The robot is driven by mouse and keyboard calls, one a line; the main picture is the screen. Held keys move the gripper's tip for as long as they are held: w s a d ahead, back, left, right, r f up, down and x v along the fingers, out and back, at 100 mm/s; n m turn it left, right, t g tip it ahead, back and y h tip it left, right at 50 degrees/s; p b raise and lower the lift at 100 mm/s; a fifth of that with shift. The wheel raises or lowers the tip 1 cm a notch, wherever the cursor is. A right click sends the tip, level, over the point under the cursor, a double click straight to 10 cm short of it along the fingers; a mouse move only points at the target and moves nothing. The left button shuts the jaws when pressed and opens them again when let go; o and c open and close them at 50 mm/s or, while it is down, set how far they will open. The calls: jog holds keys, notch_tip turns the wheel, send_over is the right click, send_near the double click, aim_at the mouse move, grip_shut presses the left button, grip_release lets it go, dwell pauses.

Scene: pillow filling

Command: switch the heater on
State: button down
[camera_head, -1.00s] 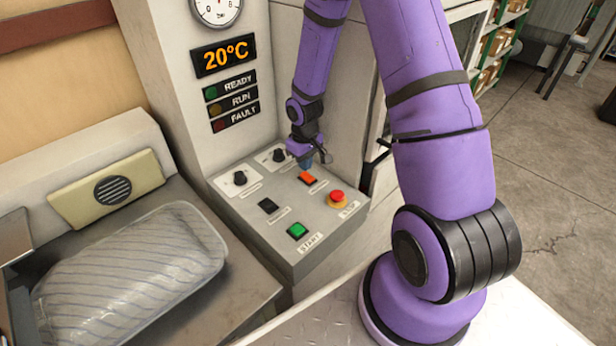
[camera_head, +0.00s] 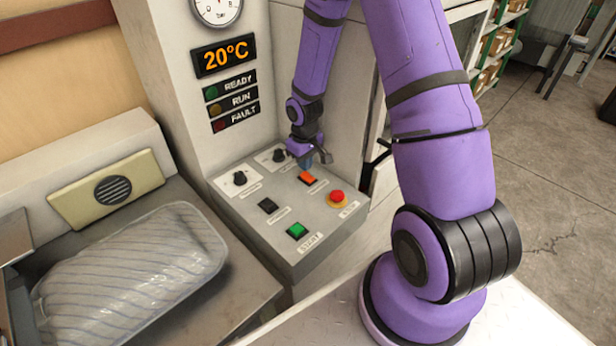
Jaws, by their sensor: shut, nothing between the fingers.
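The control panel (camera_head: 285,245) has a sloping top with several controls. An orange rocker switch (camera_head: 307,177) sits near its upper right; its label is too small to read, so I cannot tell for certain that it is the heater's. My gripper (camera_head: 306,164) is shut and empty, pointing down just behind the orange switch, at or very near its far edge. I cannot tell whether it touches. The temperature display (camera_head: 223,56) reads 20°C.
Close by are a red stop button (camera_head: 337,197), a green start button (camera_head: 297,230), a black rocker switch (camera_head: 268,206) and two black knobs, one (camera_head: 239,178) at the left. A striped pillow in clear wrap (camera_head: 130,275) lies left. The ready, run and fault lamps look dim.

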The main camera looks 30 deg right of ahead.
jog(key=shift+f, duration=1.3)
dwell(0.9)
jog(key=shift+r, duration=3.55)
jog(key=shift+r, duration=0.15)
notch_tip(320, 180, up, 12)
jog(key=f+t, duration=0.1)
send_over(305, 175)
jog(key=s, duration=0.2)
jog(key=s+a+r+m+t+h, duration=0.1)
jog(key=s+r, duration=0.1)
jog(key=r, duration=0.3)
jog(key=s+a+r, duration=0.2)
jog(key=r, duration=0.3)
jog(key=s+a+r+t, duration=0.1)
jog(key=s+a+r, duration=0.1)
jog(key=s+r, duration=0.5)
jog(key=s+a+r+m+t+y, duration=0.1)
jog(key=s+r, duration=0.5)
jog(key=s, duration=0.6)
jog(key=shift+s+a+r+t, duration=0.35)
jog(key=shift+a+t, duration=0.1)
jog(key=shift+t, duration=0.15)
